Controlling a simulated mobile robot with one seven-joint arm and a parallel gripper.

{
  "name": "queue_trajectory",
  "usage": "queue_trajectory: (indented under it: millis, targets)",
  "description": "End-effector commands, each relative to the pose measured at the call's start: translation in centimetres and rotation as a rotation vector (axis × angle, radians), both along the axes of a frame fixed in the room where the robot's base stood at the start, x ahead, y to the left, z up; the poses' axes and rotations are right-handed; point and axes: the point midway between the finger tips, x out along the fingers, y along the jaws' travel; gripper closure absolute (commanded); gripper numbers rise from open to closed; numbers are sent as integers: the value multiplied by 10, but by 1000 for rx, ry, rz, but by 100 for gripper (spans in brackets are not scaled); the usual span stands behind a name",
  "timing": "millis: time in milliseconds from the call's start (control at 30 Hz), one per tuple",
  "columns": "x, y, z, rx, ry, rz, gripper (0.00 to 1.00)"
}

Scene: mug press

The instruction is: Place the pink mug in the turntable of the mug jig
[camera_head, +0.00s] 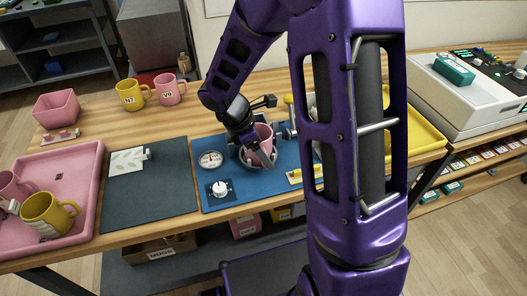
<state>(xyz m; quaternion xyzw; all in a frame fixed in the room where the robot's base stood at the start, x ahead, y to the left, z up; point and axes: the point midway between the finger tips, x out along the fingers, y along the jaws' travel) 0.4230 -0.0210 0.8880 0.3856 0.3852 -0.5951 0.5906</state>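A pink mug (264,131) stands in the round grey turntable (246,162) of the mug jig, on a blue mat (213,178). My gripper (266,158) reaches down over the turntable at this mug. Its fingers overlap the mug's near side and hide part of it. I cannot tell whether they grip the wall or are apart from it, nor whether the mug is fully seated. Another pink mug (168,91), marked V9, stands at the back left. A further pink mug (11,187) is in the pink tray at far left.
A yellow mug (129,95) stands beside the V9 mug. The pink tray (88,176) also holds a yellow mug (46,215). A dark mat (150,196) with a patterned card lies left of the jig. A dial gauge (210,160) and white knob (220,188) sit near the turntable.

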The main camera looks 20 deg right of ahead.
Motion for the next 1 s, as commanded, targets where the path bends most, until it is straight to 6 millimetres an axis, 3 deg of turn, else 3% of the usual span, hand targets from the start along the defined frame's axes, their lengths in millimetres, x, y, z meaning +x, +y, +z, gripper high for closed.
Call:
queue_trajectory:
  millis: [67,467,1000]
  targets:
    - [0,0,0,0,0,0,13]
    - [0,2,9,0,-2,-1,13]
    - [2,43,101,0,-4,-1,13]
